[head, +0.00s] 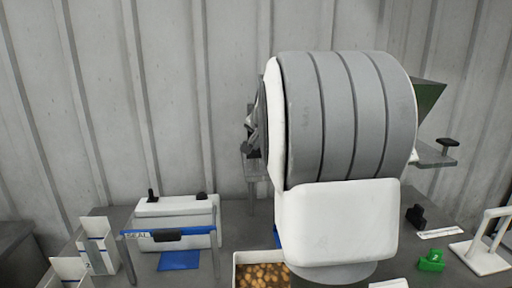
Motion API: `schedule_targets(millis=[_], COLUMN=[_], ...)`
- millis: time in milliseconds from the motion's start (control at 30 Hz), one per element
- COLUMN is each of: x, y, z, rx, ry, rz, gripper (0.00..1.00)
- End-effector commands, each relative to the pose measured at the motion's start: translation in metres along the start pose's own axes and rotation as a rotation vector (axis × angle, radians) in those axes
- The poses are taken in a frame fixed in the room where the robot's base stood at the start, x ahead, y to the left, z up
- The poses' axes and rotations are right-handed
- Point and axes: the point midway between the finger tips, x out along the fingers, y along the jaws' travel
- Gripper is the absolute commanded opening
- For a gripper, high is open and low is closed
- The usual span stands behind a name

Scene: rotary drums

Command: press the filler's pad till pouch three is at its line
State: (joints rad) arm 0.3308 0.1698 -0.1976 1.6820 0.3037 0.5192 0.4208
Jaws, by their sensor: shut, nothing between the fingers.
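A large grey banded and white arm part of mine fills the middle and hides much of the filler. Of what seems to be the filler, the green hopper (429,98) shows to its right. A black knob or pad (448,142) stands on a grey shelf (434,157) beside the hopper. Dark metal parts (251,128) show at the left of my arm; I cannot tell what they are. Two white open pouches with blue lines, one marked 2 (72,271) and one behind it (98,247), stand at the left. I cannot make out pouch three. My gripper is not clearly seen.
A white sealer (180,208) with a blue-edged frame marked SEAL stands at the left, a blue sheet (179,260) before it. A white bin (238,258) of brown round pieces is front centre. A green block (431,260) and white stand (483,257) are at the right.

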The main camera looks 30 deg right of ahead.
Motion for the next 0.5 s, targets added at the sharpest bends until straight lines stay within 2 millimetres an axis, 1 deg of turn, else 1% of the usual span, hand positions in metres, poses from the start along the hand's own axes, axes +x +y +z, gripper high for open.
schedule_targets(millis=[33,200,500], x=[-0.0038,-0.0099,-0.0100], y=[-0.0028,-0.0073,-0.0073], z=[-0.0026,-0.0075,-0.0076], rx=[0.000,0.000,0.000], ry=[-0.001,0.001,0.002], rz=[0.001,0.000,-0.001], gripper=[0.00,0.00,0.00])
